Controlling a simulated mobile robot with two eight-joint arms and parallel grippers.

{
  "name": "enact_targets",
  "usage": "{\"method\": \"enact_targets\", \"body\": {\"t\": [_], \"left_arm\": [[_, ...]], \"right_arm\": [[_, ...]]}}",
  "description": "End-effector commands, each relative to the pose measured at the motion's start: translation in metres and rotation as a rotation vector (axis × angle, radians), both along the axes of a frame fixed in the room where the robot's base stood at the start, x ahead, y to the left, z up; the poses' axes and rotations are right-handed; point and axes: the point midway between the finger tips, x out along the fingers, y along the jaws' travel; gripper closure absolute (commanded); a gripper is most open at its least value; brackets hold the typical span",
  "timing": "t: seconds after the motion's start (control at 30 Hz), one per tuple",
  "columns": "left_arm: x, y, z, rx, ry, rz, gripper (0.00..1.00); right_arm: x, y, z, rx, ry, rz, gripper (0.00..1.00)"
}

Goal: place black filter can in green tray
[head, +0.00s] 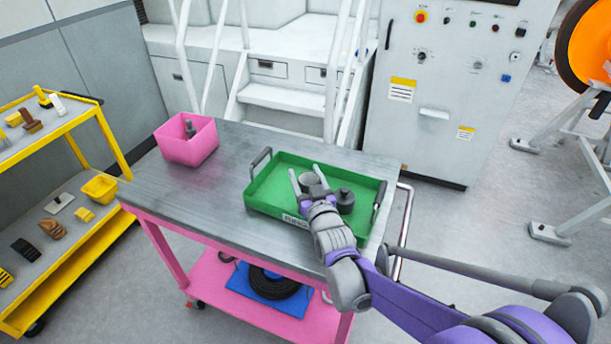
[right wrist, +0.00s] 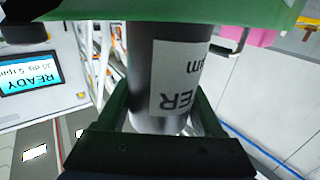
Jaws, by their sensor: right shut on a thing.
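The green tray (head: 265,190) lies on the grey tabletop, with a dark handle at each end and a label on its front wall. My right gripper (head: 306,174) reaches over the tray's middle and is shut on the black filter can (head: 309,182). In the right wrist view the can (right wrist: 140,70) shows dark with a pale printed label, between the two fingers, its end at the green tray (right wrist: 190,10). I cannot tell whether it rests on the tray floor. A second dark round part (head: 345,200) sits in the tray, right of the gripper. My left gripper is out of view.
A pink bin (head: 186,148) with a grey part in it stands at the table's back left. The tabletop (head: 205,195) between bin and tray is clear. A yellow cart (head: 75,250) stands left; a grey control cabinet (head: 450,90) stands behind.

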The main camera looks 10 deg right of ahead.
Motion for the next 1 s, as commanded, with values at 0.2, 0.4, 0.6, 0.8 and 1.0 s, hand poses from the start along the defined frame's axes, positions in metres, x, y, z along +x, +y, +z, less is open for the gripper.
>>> {"method": "enact_targets", "body": {"t": [0.2, 0.4, 0.6, 0.8, 1.0], "left_arm": [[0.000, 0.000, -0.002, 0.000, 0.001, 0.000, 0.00], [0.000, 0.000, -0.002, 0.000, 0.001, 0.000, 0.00], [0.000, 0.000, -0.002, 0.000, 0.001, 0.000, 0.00], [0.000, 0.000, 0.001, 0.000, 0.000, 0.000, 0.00], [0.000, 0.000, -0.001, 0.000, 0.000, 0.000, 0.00]], "right_arm": [[0.000, 0.000, -0.002, 0.000, 0.000, 0.000, 1.00], [0.000, 0.000, -0.002, 0.000, 0.000, 0.000, 0.03], [0.000, 0.000, -0.002, 0.000, 0.000, 0.000, 0.02], [-0.003, 0.000, 0.002, 0.000, 0.000, 0.000, 0.02], [-0.039, -0.003, 0.001, 0.001, 0.000, 0.000, 0.02]]}}
